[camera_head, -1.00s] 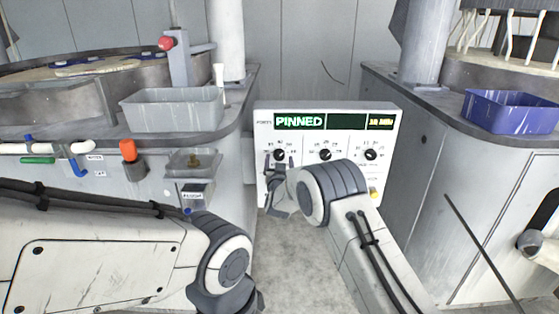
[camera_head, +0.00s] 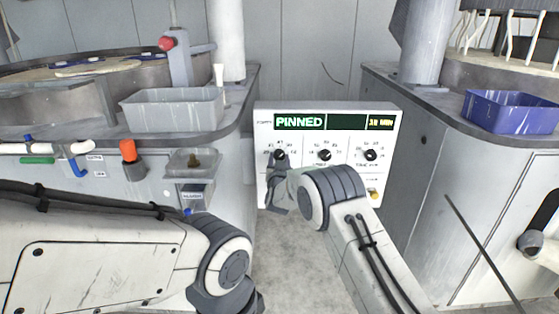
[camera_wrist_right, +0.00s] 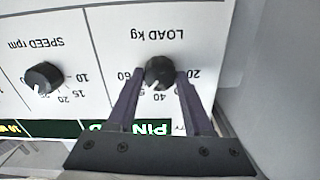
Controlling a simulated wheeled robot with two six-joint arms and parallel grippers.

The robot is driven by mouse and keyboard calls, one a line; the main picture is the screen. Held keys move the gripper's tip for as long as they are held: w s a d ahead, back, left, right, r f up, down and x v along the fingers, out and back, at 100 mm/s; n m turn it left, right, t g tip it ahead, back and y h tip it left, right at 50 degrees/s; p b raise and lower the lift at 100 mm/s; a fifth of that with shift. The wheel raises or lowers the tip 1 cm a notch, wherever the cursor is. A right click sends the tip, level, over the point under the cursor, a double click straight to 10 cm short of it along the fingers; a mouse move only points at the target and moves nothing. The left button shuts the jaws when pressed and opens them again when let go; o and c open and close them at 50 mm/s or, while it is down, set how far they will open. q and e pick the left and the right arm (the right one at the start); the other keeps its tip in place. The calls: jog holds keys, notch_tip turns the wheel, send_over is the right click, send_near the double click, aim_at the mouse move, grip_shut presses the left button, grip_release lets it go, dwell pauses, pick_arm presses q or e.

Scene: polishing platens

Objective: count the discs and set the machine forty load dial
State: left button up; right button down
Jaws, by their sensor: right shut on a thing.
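A white control panel (camera_head: 340,185) stands between the two machines; its green display (camera_head: 299,122) reads PINNED. The leftmost of its three black knobs is the load dial (camera_head: 281,155). In the right wrist view the load dial (camera_wrist_right: 159,72), marked LOAD kg, appears upside down, its white mark near the 40. My right gripper (camera_head: 279,159) is shut on this dial, with one finger on each side (camera_wrist_right: 160,80). Blue-marked discs (camera_head: 92,65) lie on the left machine's round platen, too small and partly hidden to count. My left gripper is out of view.
A grey bin (camera_head: 172,112) and a small clear tray (camera_head: 192,162) are at the left machine. A blue bin (camera_head: 510,112) stands on the right machine. The speed dial (camera_wrist_right: 43,78) is beside the load dial. Bare floor lies below the panel.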

jog(key=m+b, duration=0.4)
jog(key=shift+f+m, duration=0.15)
jog(key=shift+m, duration=0.15)
jog(key=shift+m+b, duration=1.55)
jog(key=shift+m, duration=0.05)
jog(key=shift+c, duration=1.4)
grip_release()
jog(key=s, duration=1)
jog(key=shift+s+p, duration=0.25)
jog(key=shift+p, duration=0.1)
